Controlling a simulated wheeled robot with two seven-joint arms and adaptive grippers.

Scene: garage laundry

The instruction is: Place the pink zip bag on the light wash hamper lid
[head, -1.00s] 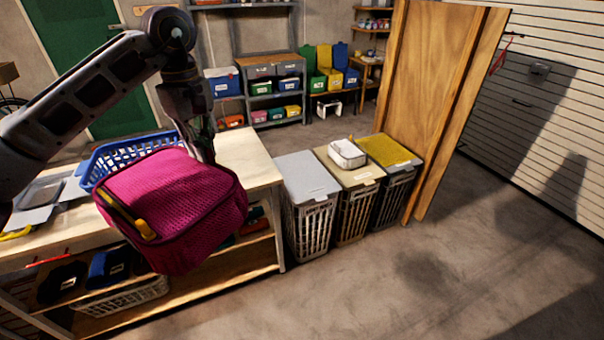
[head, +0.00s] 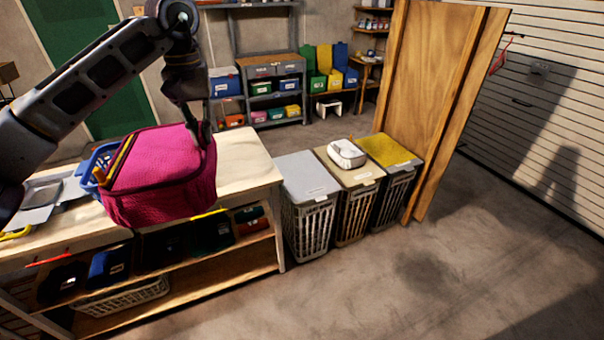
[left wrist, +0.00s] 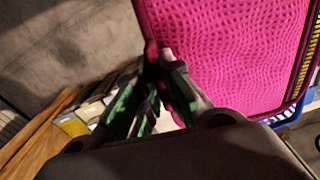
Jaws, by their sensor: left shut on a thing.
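The pink zip bag (head: 160,183) hangs from my left gripper (head: 203,135) above the near edge of the workbench. The gripper is shut on the bag's edge, and its fingertips pinch the pink fabric in the left wrist view (left wrist: 163,62). A yellow strip runs along the bag's far left side. Three slatted hampers stand right of the bench: one with a light grey lid (head: 303,172), one with a tan lid (head: 352,178) and one with a yellow lid (head: 392,150). Their labels are too small to read. My right gripper is out of view.
A white pouch (head: 346,153) sits on the tan lid. The grey and yellow lids look clear. A blue basket (head: 90,170) stands on the workbench (head: 245,165), partly behind the bag. A wooden panel (head: 440,100) stands right of the hampers. The floor in front is open.

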